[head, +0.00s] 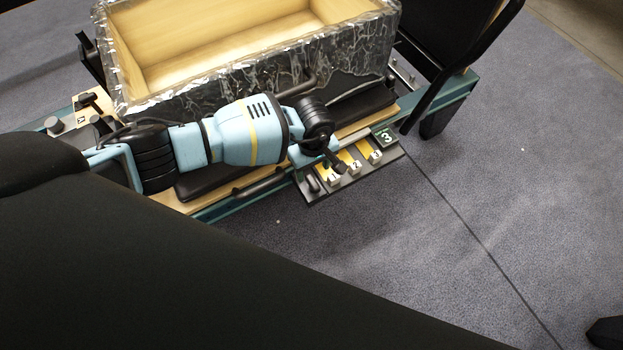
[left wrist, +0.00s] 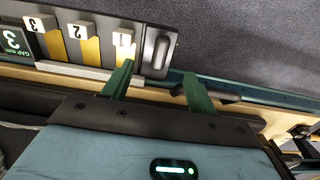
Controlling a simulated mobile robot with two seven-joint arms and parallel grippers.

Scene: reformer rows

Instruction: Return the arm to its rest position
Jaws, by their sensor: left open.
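My left arm reaches in from the left over the machine, and its left gripper (head: 332,162) is at the numbered panel (head: 318,194). In the left wrist view the two green fingers of the left gripper (left wrist: 158,72) are spread apart with nothing held between them. They are near the block marked 1 (left wrist: 123,46) and a dark rounded handle (left wrist: 159,50). Whether a finger touches the panel edge cannot be told. My right gripper is not in view.
An open wooden box (head: 210,50) with a shiny dark wrapping stands behind my arm. A small display (head: 385,137) reads 3. A black upright frame (head: 470,55) stands at the right end. Grey carpet (head: 480,200) in front is mostly clear.

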